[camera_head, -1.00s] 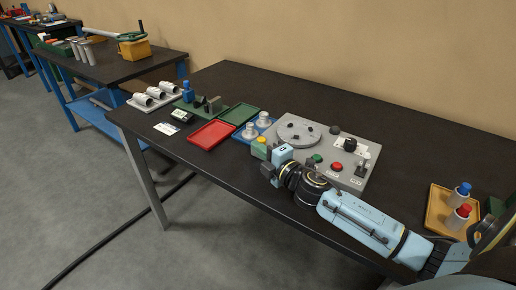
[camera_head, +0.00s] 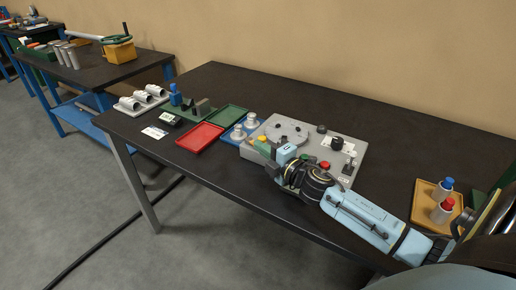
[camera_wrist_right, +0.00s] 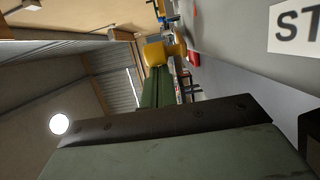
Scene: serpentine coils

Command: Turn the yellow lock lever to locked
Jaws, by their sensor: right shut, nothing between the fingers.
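A small yellow part (camera_head: 262,139), which I take for the lock lever, shows at the left front of the grey control box (camera_head: 349,157). In the right wrist view a rounded yellow piece (camera_wrist_right: 154,53) sits at the end of a green part; I cannot tell its lever position. My right gripper (camera_head: 276,150) is shut and empty, at the box's front left close to the yellow part. Contact cannot be told. Its wrist hides part of the box front. My left gripper is out of view.
The box carries a round grey dial plate (camera_head: 287,131), a red button (camera_head: 325,165) and black knobs. A red tray (camera_head: 199,138) and green tray (camera_head: 229,117) lie to its left. An orange tray (camera_head: 424,207) with two bottles stands at the right.

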